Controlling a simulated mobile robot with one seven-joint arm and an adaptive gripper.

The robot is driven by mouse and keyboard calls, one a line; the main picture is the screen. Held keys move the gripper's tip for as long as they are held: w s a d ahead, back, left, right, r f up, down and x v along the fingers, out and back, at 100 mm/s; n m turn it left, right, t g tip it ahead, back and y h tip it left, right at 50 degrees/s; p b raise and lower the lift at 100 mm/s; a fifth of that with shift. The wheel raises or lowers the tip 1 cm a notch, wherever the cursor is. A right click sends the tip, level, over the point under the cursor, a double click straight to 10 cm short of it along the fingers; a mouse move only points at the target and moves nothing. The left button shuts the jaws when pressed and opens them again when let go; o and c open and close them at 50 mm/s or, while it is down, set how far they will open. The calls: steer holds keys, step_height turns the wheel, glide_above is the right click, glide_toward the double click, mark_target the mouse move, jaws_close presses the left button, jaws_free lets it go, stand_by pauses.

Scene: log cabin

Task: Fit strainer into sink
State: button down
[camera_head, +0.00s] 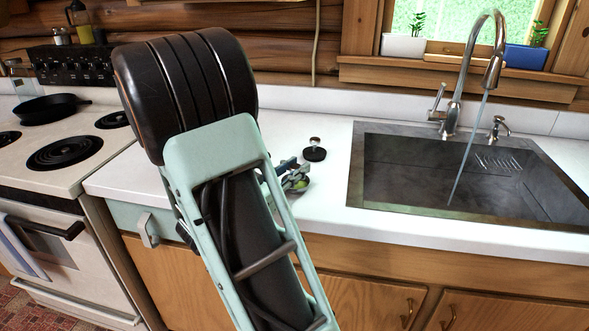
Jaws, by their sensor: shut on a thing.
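A small black strainer (315,153) with a metal knob on top stands upright on the white counter, left of the sink. The dark grey sink (380,174) is set into the counter at the right, and its drain cannot be made out. My arm crosses the middle of the view. Part of my gripper (295,181) shows just past the arm's right edge, low over the counter, in front and left of the strainer. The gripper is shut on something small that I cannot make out. Most of it is hidden behind my arm.
Water runs from the tall faucet (455,75) into the sink. A soap dispenser (496,130) stands behind the basin. The stove (62,177) with a black pan (48,108) is at the left. Counter between strainer and sink is clear.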

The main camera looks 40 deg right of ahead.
steer(key=shift+f, duration=0.2)
steer(key=c, duration=1.7)
jaws_free()
steer(key=shift+r, duration=0.1)
steer(key=shift+r, duration=0.25)
steer(key=p+v, duration=0.1)
steer(key=v, duration=1.1)
